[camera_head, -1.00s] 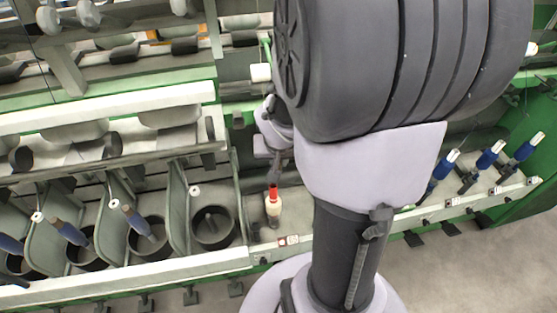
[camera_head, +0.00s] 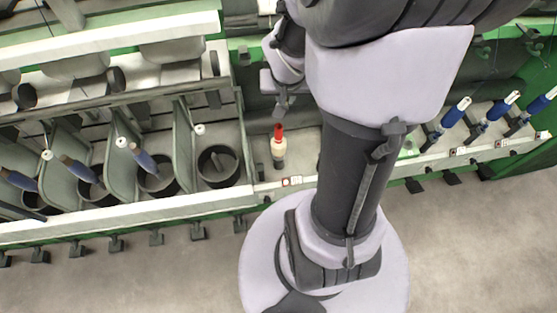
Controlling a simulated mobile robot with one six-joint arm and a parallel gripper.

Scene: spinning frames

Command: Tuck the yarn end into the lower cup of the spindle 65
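A spindle (camera_head: 279,151) with a cream body, a red tip and a dark base stands upright on the machine rail, just left of my arm column. I cannot read a number on it, so I cannot tell whether it is spindle 65. My gripper (camera_head: 283,109) hangs small and dark just above the red tip in the picture, with a small gap between them. Its fingers are too small to tell open from shut. The yarn end and the lower cup cannot be made out.
Dark round pots (camera_head: 218,167) with grey dividers line the left. Several blue bobbins (camera_head: 455,113) stand at the right. A pale front rail (camera_head: 130,219) runs along the machine. Grey floor (camera_head: 150,275) in front is clear. My arm hides the middle.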

